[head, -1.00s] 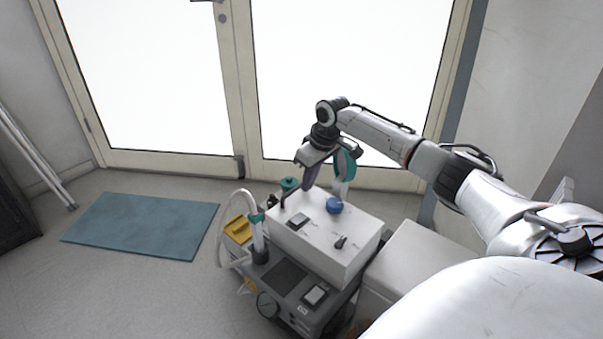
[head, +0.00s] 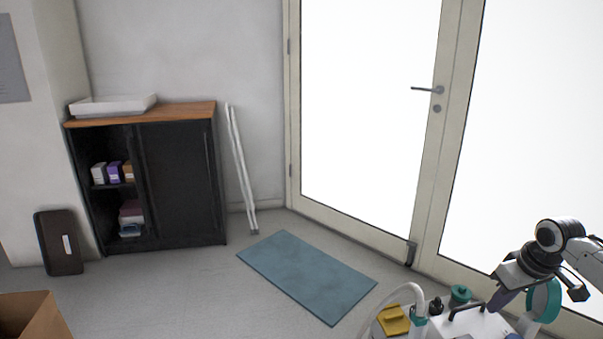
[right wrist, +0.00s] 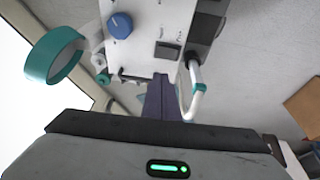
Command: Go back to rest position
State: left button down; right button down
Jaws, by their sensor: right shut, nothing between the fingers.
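My right gripper (head: 498,299) is at the lower right of the head view, above the white top of the dental compressor (head: 478,324). Its fingers are shut and hold nothing; in the right wrist view the dark purple fingers (right wrist: 160,98) lie together, pointing toward the machine. The right wrist view also shows the white box top (right wrist: 140,50) with a blue knob (right wrist: 120,25) and a black handle. Whether the fingertips touch the machine is hard to tell. My left gripper is not in view.
A teal ring (head: 544,300) stands close beside my right gripper. A blue mat (head: 307,277) lies on open floor. A black cabinet (head: 180,185), a leaning white frame (head: 240,170) and a cardboard box (head: 48,325) are at left. Glass doors (head: 370,110) close the back.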

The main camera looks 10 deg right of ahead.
jog(key=s+a+f+n+y+p, duration=0.1)
jog(key=s+a+f, duration=0.2)
jog(key=a+f, duration=0.35)
jog(key=s+a+f+n+t+p, duration=0.15)
jog(key=a+f, duration=0.25)
jog(key=a, duration=0.5)
jog(key=s+a+f+n+y+p, duration=0.1)
jog(key=s+a+f+p, duration=0.15)
jog(key=a+f, duration=0.45)
jog(key=s+a+r+m+t+p, duration=0.1)
jog(key=s+a+r+t, duration=0.1)
jog(key=s+a, duration=0.5)
jog(key=s+a+r+m+t+p, duration=0.1)
jog(key=s+a+r+p, duration=0.1)
jog(key=s+a+r, duration=0.2)
jog(key=s+a, duration=0.3)
jog(key=s, duration=0.3)
jog(key=shift+s+r+t+y+p, duration=0.3)
jog(key=shift+t, duration=0.05)
